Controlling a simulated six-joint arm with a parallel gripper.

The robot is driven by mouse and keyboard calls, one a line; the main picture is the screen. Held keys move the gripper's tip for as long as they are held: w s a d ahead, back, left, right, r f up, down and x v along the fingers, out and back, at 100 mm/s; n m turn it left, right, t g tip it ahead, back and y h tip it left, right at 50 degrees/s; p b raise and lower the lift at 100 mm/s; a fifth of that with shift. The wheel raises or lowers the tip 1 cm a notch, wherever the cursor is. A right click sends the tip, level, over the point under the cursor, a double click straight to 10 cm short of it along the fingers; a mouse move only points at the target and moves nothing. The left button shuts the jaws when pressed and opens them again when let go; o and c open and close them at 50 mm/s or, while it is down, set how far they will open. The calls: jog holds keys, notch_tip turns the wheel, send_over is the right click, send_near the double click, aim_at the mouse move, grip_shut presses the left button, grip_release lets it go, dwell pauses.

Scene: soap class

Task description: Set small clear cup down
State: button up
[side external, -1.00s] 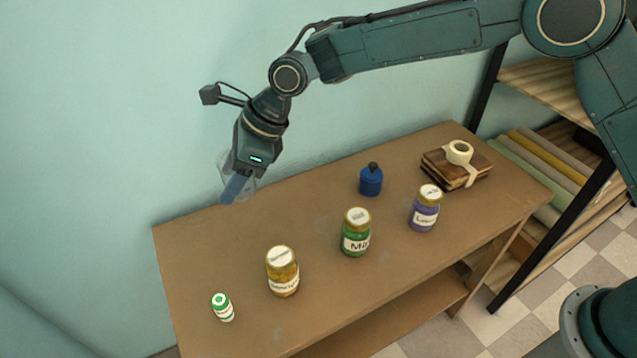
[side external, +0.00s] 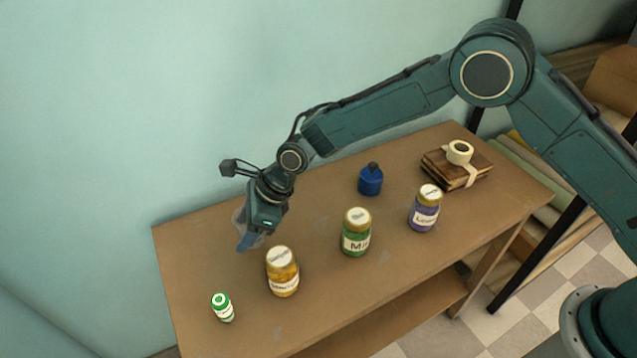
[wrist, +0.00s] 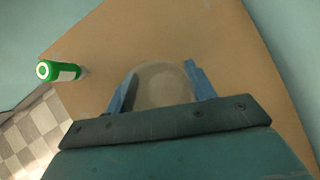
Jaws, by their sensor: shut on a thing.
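The small clear cup (wrist: 160,82) is held between the blue fingers of my gripper (wrist: 160,88) in the wrist view, with brown table behind it. In the side view the cup shows faintly as a pale see-through shape (side external: 238,220) beside my gripper (side external: 246,240). My gripper is over the left part of the brown table (side external: 205,262), behind and left of the yellow jar. I cannot tell whether the cup touches the table; its lower part is hard to make out.
A small green-and-white bottle (side external: 223,307) stands at the front left, also in the wrist view (wrist: 58,71). A yellow jar (side external: 282,271), a green jar (side external: 356,232), a purple jar (side external: 424,208) and a blue bottle (side external: 370,180) stand to the right. Wooden blocks with tape (side external: 457,165) lie farther right.

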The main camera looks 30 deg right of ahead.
jog(key=shift+f, duration=0.1)
jog(key=shift+f, duration=2.05)
jog(key=shift+f, duration=0.15)
jog(key=o, duration=1)
jog(key=shift+c, duration=0.2)
jog(key=shift+v, duration=0.75)
jog(key=v, duration=1)
jog(key=shift+d+r, duration=0.15)
jog(key=shift+r, duration=0.2)
